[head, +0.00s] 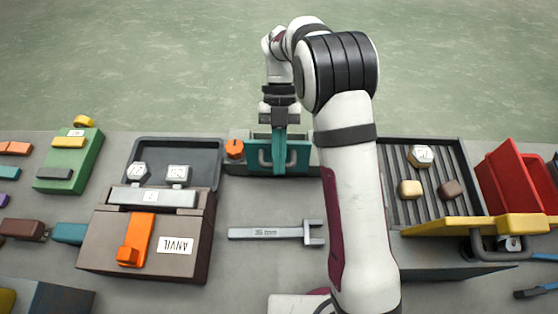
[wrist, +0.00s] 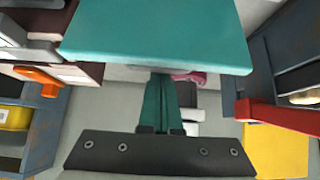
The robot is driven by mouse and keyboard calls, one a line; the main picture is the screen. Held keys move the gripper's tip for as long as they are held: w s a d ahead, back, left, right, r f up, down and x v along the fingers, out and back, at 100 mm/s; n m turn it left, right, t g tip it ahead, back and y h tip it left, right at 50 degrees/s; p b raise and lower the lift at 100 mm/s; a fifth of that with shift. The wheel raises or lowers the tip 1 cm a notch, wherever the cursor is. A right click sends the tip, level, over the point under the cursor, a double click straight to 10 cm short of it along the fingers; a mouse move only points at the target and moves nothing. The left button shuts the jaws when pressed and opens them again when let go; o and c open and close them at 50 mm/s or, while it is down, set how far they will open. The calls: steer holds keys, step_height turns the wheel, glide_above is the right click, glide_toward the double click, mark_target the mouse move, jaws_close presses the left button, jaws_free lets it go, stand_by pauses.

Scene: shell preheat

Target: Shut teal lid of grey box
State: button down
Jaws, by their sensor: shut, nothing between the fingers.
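The teal lid (head: 298,157) is at the back middle of the bench in the head view, seen as a teal panel facing the camera. It fills the upper middle of the wrist view (wrist: 155,35) as a flat plate. The grey box (head: 240,168) is around and under it, mostly hidden. How far open the lid stands, I cannot tell. My gripper (head: 279,148) points down in front of the teal panel. Its dark teal fingers are shut and empty, and in the wrist view (wrist: 161,85) their tips meet the plate's near edge; contact is unclear.
An orange knob (head: 234,149) sits just left of the lid. A brown anvil box (head: 110,240) stands at left, a ribbed tray (head: 397,165) with small blocks and a red bin (head: 505,180) at right. A grey wrench (head: 270,233) lies in the middle.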

steer(key=shift+w+g, duration=0.25)
steer(key=shift+g, duration=0.15)
steer(key=shift+w+r, duration=0.2)
steer(key=shift+w, duration=0.7)
steer(key=shift+w+r, duration=0.15)
steer(key=shift+w, duration=0.75)
steer(key=shift+w+f, duration=0.15)
steer(key=shift+w, duration=1.7)
